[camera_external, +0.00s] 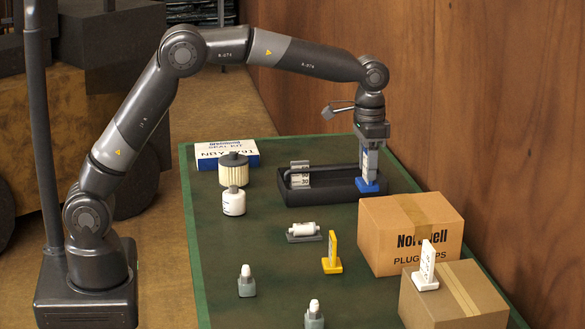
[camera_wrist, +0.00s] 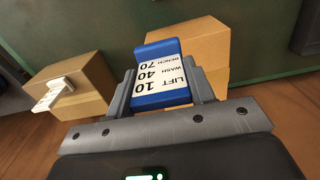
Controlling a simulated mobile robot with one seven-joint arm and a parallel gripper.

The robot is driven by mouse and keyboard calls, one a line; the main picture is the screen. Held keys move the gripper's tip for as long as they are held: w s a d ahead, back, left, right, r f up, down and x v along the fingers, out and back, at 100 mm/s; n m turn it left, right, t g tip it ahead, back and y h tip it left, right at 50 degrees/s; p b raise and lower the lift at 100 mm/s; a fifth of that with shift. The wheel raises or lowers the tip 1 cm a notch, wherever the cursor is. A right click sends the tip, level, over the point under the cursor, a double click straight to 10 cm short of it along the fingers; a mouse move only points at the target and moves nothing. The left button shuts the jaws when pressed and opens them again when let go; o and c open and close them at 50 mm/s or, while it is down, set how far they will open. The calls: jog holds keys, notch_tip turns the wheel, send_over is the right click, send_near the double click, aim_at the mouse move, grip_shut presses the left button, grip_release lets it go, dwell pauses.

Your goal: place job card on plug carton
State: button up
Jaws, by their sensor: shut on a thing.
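The job card (camera_external: 369,170) is a white printed card on a blue stand, upright at the right end of the black tray. My gripper (camera_external: 371,140) is shut on its upper part. In the wrist view, the card (camera_wrist: 162,82) reads LIFT 10, WASH 40, BENCH 70 and sits between my fingers (camera_wrist: 164,98). I cannot tell whether its blue foot touches the tray floor. The plug carton (camera_external: 385,240) is a brown box with printed lettering, nearer the camera than the tray. It also shows in the wrist view (camera_wrist: 205,48), partly hidden behind the card.
A second brown carton (camera_external: 425,308) bears a white card stand (camera_external: 427,268). A yellow stand (camera_external: 332,252), a white roller (camera_external: 302,230), bottles and a filter (camera_external: 233,170) stand on the green mat. A wooden wall rises at right.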

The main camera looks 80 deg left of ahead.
jog(key=w+d+r, duration=0.1)
jog(key=d+r, duration=0.1)
jog(key=d, duration=0.3)
jog(key=shift+w+a+f, duration=1)
jog(key=shift+a+f, duration=0.6)
jog(key=shift+f, duration=0.15)
jog(key=shift+w+a+f, duration=1.05)
jog(key=shift+a+f, duration=0.5)
jog(key=shift+f, duration=0.15)
jog(key=shift+w+a+f, duration=1)
jog(key=shift+a+f, duration=0.6)
jog(key=shift+f, duration=0.15)
jog(key=shift+f, duration=0.1)
jog(key=o, duration=1)
